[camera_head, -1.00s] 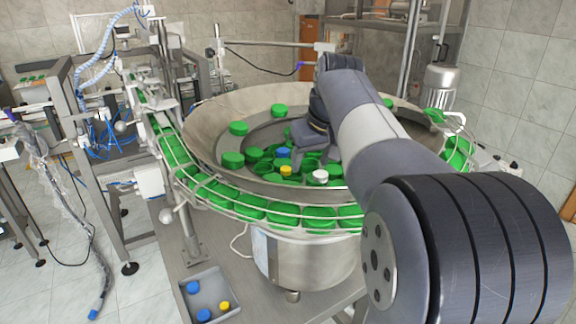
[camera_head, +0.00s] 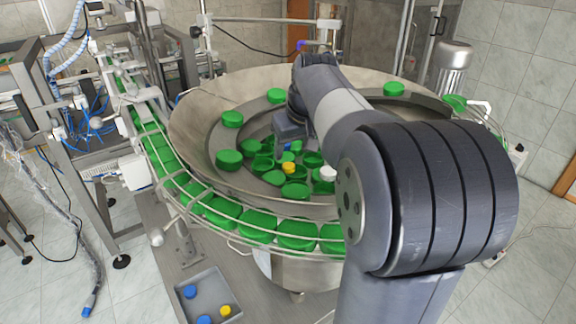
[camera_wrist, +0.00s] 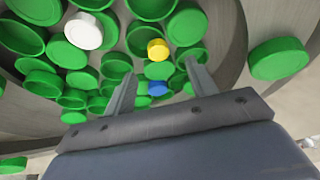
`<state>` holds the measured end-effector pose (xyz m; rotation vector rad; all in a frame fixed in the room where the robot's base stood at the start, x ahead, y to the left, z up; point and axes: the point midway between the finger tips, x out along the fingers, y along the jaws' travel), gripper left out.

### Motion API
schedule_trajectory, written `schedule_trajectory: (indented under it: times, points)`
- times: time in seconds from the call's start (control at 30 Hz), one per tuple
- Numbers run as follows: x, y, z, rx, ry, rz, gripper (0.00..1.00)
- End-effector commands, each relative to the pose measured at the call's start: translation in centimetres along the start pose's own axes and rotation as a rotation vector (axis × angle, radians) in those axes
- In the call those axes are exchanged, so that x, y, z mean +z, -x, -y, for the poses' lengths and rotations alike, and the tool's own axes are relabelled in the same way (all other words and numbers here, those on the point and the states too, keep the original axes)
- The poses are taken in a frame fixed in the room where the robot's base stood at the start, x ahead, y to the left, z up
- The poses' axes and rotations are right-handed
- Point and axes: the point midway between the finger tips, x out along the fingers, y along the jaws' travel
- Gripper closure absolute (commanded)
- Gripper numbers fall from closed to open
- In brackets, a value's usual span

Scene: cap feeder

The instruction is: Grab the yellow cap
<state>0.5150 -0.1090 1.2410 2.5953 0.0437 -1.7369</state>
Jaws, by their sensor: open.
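The yellow cap (camera_head: 289,168) lies among green caps in the middle of the round feeder bowl (camera_head: 190,118). In the wrist view the yellow cap (camera_wrist: 158,49) is just beyond my fingertips, centred across the gap. My gripper (camera_wrist: 158,68) is open and nothing is held. A blue cap (camera_wrist: 157,88) shows between the two fingers, closer to the palm than the yellow one. In the head view my gripper (camera_head: 290,141) is over the bowl, behind the yellow cap, and its fingers are hard to make out.
A white cap (camera_head: 327,173) and several green caps (camera_head: 295,189) lie close around. A railed track of green caps (camera_head: 222,212) curves along the bowl's near side. A grey tray (camera_head: 212,293) at the lower left holds two blue caps and another yellow cap.

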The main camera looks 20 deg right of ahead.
Motion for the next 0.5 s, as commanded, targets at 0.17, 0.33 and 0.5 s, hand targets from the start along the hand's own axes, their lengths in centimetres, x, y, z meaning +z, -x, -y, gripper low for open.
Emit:
schedule_trajectory:
  times: [0.17,0.33,0.5]
  points:
    - [0.1,-1.6,0.0,-0.002,0.0,0.004,0.46]
    - [0.3,-4.2,-0.1,-0.002,0.0,0.002,0.46]
    - [0.3,-5.4,-0.1,-0.001,0.0,0.001,0.46]
